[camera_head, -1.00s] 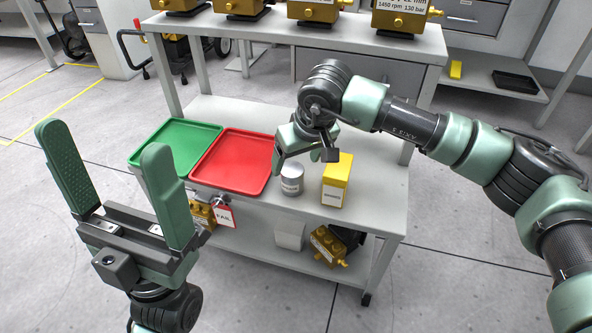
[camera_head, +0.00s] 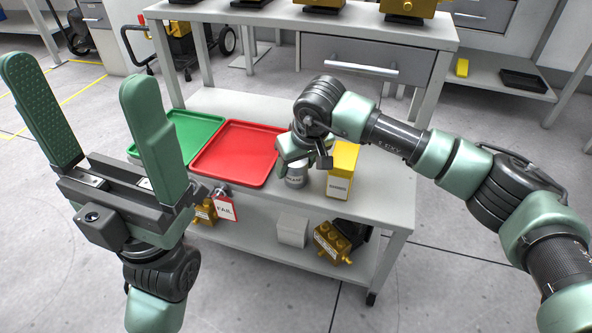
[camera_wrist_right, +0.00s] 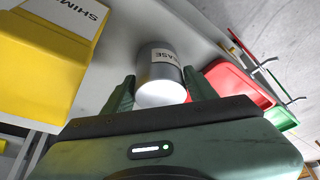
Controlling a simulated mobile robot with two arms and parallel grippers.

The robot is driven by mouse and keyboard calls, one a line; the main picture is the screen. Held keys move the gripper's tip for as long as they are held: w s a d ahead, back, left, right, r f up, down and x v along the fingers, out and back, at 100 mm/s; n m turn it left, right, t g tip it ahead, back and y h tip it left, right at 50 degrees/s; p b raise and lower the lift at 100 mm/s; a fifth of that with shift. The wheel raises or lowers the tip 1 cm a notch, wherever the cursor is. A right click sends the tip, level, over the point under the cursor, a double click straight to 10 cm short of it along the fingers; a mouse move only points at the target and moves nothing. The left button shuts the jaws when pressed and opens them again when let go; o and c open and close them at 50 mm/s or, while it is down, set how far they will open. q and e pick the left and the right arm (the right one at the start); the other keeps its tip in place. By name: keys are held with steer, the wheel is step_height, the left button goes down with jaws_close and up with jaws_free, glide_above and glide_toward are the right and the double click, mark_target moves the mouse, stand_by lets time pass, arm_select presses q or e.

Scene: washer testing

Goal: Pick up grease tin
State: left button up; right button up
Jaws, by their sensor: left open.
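The grease tin (camera_head: 297,180) is a small grey cylinder with a white label, upright on the workbench beside the yellow shim box (camera_head: 341,172). My right gripper (camera_head: 302,158) is low over the tin and hides its top in the head view. In the right wrist view, the tin (camera_wrist_right: 160,75) lies between the two fingers of my right gripper (camera_wrist_right: 160,85), which are apart on either side of it; contact is not clear. My left gripper (camera_head: 100,120) is open and empty, at the left, in front of the bench.
A red tray (camera_head: 236,153) and a green tray (camera_head: 186,134) lie left of the tin. The shim box stands close on its right. A FAIL tag (camera_head: 225,208) hangs at the bench's front edge. Brass pumps (camera_head: 331,242) sit on the lower shelf.

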steer(key=c, duration=1)
steer(key=shift+c, duration=0.2)
